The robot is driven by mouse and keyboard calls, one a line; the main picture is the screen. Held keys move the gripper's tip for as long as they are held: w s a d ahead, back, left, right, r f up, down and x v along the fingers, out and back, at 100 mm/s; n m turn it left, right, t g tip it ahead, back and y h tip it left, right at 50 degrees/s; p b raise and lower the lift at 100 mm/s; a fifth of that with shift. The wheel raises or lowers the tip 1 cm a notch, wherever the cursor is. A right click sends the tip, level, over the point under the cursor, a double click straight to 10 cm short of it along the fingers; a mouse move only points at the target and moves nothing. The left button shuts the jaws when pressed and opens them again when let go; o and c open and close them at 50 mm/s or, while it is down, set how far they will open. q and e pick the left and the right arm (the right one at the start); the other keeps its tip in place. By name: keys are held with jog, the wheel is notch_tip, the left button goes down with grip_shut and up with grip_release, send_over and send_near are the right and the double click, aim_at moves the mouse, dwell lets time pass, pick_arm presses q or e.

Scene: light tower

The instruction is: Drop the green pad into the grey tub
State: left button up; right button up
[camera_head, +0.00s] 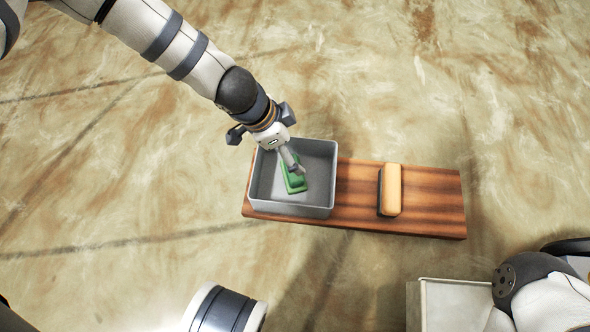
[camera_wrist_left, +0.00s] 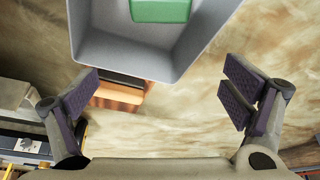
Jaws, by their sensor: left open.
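The grey tub (camera_head: 318,185) is an open rectangular box standing on the left end of a wooden board. The green pad (camera_head: 296,185) is inside the tub, and looks to be at its bottom. The pad also shows at the top edge of the left wrist view (camera_wrist_left: 160,10), with the tub wall (camera_wrist_left: 135,52) around it. My left gripper (camera_head: 297,168) points down over the tub and covers part of the pad in the head view. Its fingers are wide apart with nothing between them in the left wrist view (camera_wrist_left: 160,93). My right gripper does not show.
The wooden board (camera_head: 435,205) carries a tan block with a dark side (camera_head: 391,190), to the right of the tub. Bare board lies on both sides of the block. The mottled surface around the board (camera_head: 130,180) is clear.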

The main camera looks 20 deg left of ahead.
pick_arm(q)
jog(key=v, duration=1.2)
